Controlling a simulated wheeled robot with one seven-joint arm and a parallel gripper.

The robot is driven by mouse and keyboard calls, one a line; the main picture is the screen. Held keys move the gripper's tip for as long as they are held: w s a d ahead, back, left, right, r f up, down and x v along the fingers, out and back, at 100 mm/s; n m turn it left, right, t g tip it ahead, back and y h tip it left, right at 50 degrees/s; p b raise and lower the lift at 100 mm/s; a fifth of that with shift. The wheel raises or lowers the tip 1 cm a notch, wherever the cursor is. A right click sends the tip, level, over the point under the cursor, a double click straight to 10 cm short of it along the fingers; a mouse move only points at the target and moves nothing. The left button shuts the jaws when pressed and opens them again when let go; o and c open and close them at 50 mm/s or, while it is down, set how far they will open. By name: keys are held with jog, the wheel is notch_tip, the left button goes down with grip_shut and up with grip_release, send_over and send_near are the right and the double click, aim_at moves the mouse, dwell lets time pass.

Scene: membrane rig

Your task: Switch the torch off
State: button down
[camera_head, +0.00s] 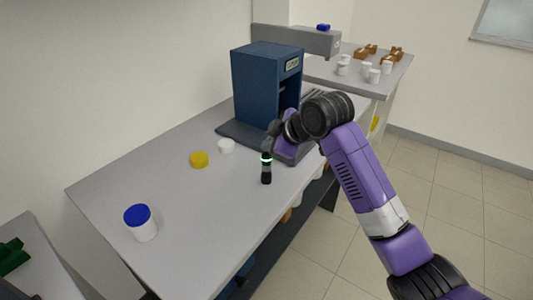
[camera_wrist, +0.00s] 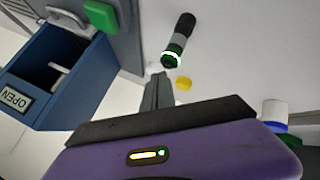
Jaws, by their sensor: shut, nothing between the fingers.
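The torch (camera_head: 266,173) is a small dark cylinder standing upright on the grey table near its right edge. A pale green-white ring glows at its top. In the wrist view the torch (camera_wrist: 181,36) lies just beyond my fingertips, with the lit ring (camera_wrist: 172,54) at its near end and a black far end. My gripper (camera_wrist: 158,78) is shut and empty, its fingers together, pointing toward the torch's lit end and apparently apart from it. In the head view my gripper (camera_head: 271,144) is just above the torch, its fingertips hard to make out.
A blue cabinet (camera_head: 254,78) stands behind on a dark base; the wrist view shows its OPEN label (camera_wrist: 15,99) and a green block (camera_wrist: 100,17) nearby. A yellow lid (camera_head: 199,159), white lid (camera_head: 226,146) and blue-capped jar (camera_head: 141,224) sit left of the torch. Table between is clear.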

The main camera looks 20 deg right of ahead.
jog(key=shift+f, duration=0.45)
dwell(0.6)
jog(key=shift+r+p, duration=0.7)
jog(key=shift+r, duration=0.2)
notch_tip(320, 180, up, 6)
jog(key=p, duration=0.4)
jog(key=shift+p, duration=0.35)
